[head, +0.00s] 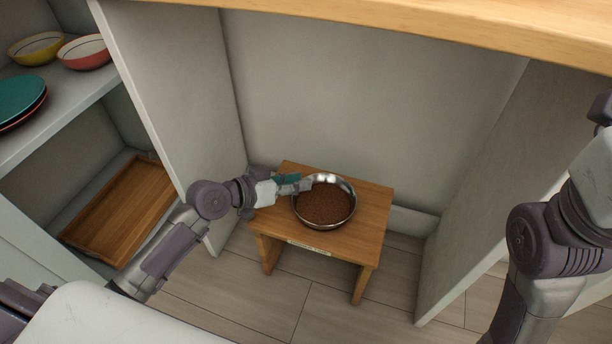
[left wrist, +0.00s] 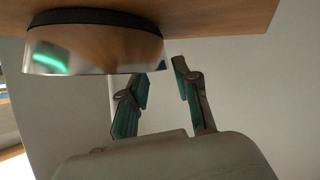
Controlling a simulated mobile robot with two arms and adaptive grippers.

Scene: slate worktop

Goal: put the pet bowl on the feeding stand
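The pet bowl (head: 326,222), shiny metal and filled with brown kibble, sits upright on the wooden feeding stand (head: 371,222). In the left wrist view the bowl (left wrist: 95,52) appears upside down, its dark base ring against the wooden top (left wrist: 225,12). My left gripper (head: 303,184) is at the bowl's left rim in the head view. In the left wrist view its fingers (left wrist: 165,72) are spread with nothing between them, beside the bowl; whether one touches it I cannot tell. My right arm shows at the right edge, its gripper out of view.
The stand is in a bay between pale panels, under a wooden worktop (head: 430,25). On shelves at left are a yellow bowl (head: 36,49), a red bowl (head: 86,53), stacked plates (head: 20,98) and a wooden tray (head: 125,208). The floor before the stand is clear.

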